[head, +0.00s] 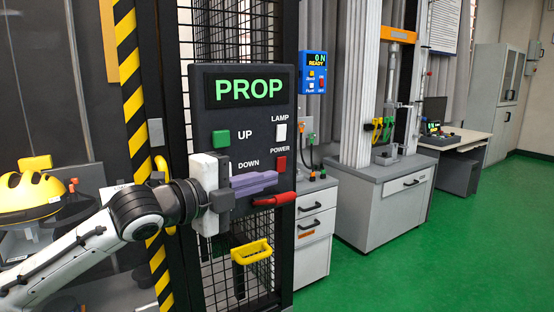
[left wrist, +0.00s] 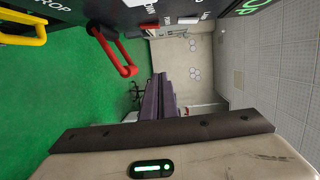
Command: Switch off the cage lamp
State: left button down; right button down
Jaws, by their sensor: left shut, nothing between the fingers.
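The lamp switch (head: 281,132) is a small white rocker under the word LAMP, at the right of the dark control panel (head: 240,112). In the left wrist view the white switch (left wrist: 188,20) shows small at the top edge. My left gripper (head: 272,181) has purple fingers, shut and empty, in front of the panel's lower part. It is below the lamp switch and apart from it, just below the red power switch (head: 281,163). In the left wrist view the closed fingers (left wrist: 160,90) point away from the camera. The cage lamp itself cannot be made out. My right gripper is not in view.
A red handle (head: 274,200) sticks out just below the fingers, and a yellow handle (head: 251,252) is lower. The green UP button (head: 221,138) is at the panel's left; the DOWN button is hidden. A yellow helmet (head: 30,196) is at left. Green floor at right is open.

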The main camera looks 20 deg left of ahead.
aim_at(277, 132)
pick_arm(q)
notch_tip(277, 132, up, 6)
jog(key=a+m+t, duration=0.1)
jog(key=a, duration=0.1)
jog(key=shift+a, duration=0.25)
jog(key=shift+w, duration=0.15)
jog(key=x, duration=0.3)
jog(key=a+p+x, duration=0.1)
jog(key=x, duration=0.3)
jog(key=a+p+x, duration=0.1)
jog(key=x, duration=0.2)
jog(key=shift+w+d+r, duration=0.15)
jog(key=shift+w+r, duration=0.1)
jog(key=shift+w, duration=0.5)
jog(key=shift+w+a, duration=0.4)
jog(key=shift+a, duration=0.15)
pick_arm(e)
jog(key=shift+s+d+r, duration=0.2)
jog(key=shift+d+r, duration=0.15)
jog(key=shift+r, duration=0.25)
pick_arm(q)
jog(key=shift+r, duration=0.1)
